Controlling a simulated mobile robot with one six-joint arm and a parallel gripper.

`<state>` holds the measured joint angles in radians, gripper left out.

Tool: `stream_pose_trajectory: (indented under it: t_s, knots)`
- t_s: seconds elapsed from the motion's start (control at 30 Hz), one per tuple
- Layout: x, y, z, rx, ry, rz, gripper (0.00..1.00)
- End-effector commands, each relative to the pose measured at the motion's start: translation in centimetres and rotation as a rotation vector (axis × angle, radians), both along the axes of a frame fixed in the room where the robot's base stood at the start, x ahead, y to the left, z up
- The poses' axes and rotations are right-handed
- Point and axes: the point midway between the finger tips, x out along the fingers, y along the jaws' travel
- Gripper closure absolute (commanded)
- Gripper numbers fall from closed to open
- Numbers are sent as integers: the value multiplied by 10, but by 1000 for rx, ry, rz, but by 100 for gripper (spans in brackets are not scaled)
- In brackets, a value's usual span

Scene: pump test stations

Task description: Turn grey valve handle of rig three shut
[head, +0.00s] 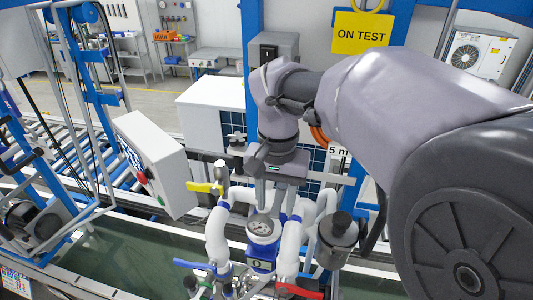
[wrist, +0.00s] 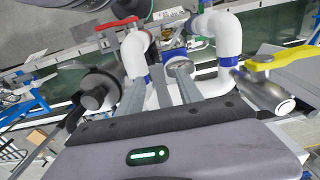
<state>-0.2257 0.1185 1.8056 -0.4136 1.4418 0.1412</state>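My gripper (head: 268,208) points down over a blue meter (head: 263,255) with a round dial, between white pipes (head: 290,245). Its two fingers are apart, with no object visibly held between them. In the wrist view the fingers of my gripper (wrist: 161,80) reach toward the white pipes (wrist: 229,38) and a round dial top. I cannot clearly make out a grey valve handle or a rig number. A yellow handle (head: 203,187), a blue handle (head: 194,265) and a red handle (head: 299,290) show around the pipes. The yellow handle (wrist: 274,60) is also at right in the wrist view.
A dark-capped grey canister (head: 338,238) stands close right of the pipes. A white control box (head: 155,165) with a red button stands at left. A green-tinted trough (head: 120,240) runs below. A yellow ON TEST sign (head: 361,33) hangs behind my arm.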

Motion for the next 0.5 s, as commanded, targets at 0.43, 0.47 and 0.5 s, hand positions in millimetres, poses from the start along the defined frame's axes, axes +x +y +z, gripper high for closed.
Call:
stream_pose_trajectory:
  t_s: [0.43, 0.47, 0.5]
  knots:
    - [1, 0, 44, 1, -4, 0, 57]
    - [1, 0, 55, 0, -5, 1, 57]
    - [1, 0, 69, 2, -5, -1, 57]
